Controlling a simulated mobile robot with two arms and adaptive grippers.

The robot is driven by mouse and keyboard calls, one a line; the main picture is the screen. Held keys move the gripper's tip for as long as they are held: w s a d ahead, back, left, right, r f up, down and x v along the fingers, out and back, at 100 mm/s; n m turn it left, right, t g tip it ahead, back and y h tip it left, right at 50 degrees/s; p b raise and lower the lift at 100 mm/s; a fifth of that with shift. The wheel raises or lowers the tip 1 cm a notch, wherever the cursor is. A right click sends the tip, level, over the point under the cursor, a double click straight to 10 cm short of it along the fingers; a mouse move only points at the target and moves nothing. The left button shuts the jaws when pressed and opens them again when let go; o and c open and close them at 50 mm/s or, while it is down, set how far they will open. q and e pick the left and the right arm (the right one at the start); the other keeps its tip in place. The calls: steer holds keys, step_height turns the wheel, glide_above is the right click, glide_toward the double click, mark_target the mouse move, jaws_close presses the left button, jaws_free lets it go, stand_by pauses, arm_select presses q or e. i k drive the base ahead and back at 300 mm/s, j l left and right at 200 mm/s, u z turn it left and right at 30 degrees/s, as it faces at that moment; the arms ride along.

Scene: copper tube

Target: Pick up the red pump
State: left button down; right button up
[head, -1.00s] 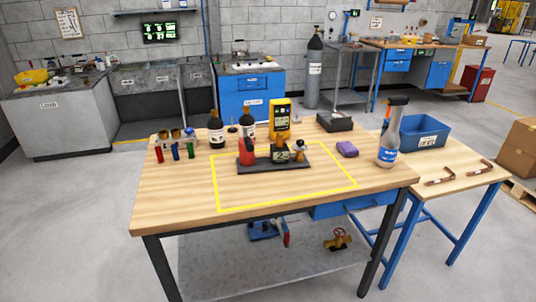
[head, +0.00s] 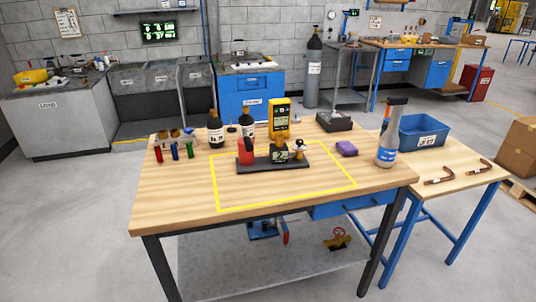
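A red upright body (head: 246,152), which looks like the red pump, stands at the left end of a black base (head: 275,166) on the wooden workbench (head: 180,190). A dark gauge block (head: 280,155) and a brass fitting (head: 299,150) sit on the same base to its right. The base lies in the upper part of a yellow taped outline (head: 285,202). A second red part (head: 285,232) shows on the lower shelf beside a blue item; I cannot tell what it is. Neither of my grippers is in view.
Behind the base stand dark bottles (head: 215,130) and a yellow meter (head: 279,115). A side table holds a blue bin (head: 424,132) and copper tubes (head: 439,181). The bench front is clear.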

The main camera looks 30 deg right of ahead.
mark_target(279, 159)
steer(key=i+l+z, duration=0.45)
steer(key=i+l, duration=0.75)
steer(key=k+j, duration=0.4)
steer(key=k, duration=0.2)
steer(key=u, duration=0.05)
